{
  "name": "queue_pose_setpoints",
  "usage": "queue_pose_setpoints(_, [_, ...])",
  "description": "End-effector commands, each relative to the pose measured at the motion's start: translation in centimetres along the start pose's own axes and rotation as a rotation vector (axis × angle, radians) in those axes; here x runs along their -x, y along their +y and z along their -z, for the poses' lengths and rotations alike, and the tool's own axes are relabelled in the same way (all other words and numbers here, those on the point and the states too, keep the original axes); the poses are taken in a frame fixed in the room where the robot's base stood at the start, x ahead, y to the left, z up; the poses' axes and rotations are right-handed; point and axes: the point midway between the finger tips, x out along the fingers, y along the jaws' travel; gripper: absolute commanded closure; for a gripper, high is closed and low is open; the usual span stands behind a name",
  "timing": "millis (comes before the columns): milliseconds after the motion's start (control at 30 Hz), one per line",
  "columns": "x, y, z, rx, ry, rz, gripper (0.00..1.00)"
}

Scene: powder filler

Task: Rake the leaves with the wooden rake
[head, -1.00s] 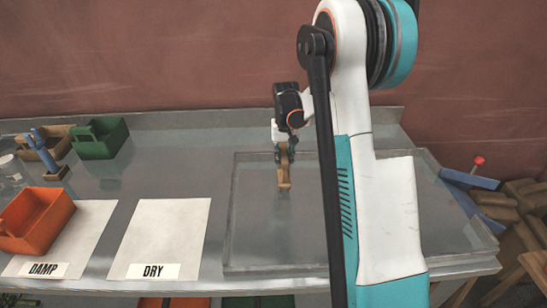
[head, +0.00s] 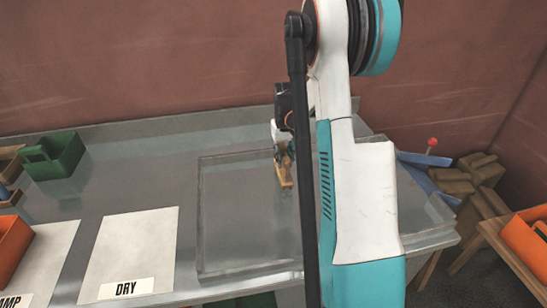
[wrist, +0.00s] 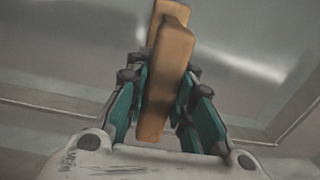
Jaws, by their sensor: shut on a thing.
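My gripper (head: 284,158) is shut on a tan wooden piece (head: 287,176), probably the wooden rake. In the wrist view the gripper's teal finger pads (wrist: 127,103) press on both sides of this wooden piece (wrist: 166,70). I cannot make out any rake teeth. In the head view the piece points down, slightly tilted, over the shallow clear-walled tray (head: 200,222). I cannot tell whether its lower end touches the tray floor. No leaves can be made out; my arm hides part of the tray.
A white sheet marked DRY (head: 137,245) lies left of the tray. A sheet marked DAMP (head: 50,262), partly cut off, has an orange bin (head: 12,245) on it. A green caddy (head: 55,157) stands at the back left. Wooden blocks (head: 472,183) lie beyond the table's right end.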

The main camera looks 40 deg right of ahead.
Motion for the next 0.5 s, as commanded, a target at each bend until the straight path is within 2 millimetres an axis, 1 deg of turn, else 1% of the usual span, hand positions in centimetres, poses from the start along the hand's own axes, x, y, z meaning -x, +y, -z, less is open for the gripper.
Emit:
queue_pose_setpoints(100, [0.1, 1.6, -0.3, -0.003, 0.000, 0.000, 1.00])
queue_pose_setpoints(500, [0.1, 6.5, -1.1, -0.003, 0.000, 0.000, 1.00])
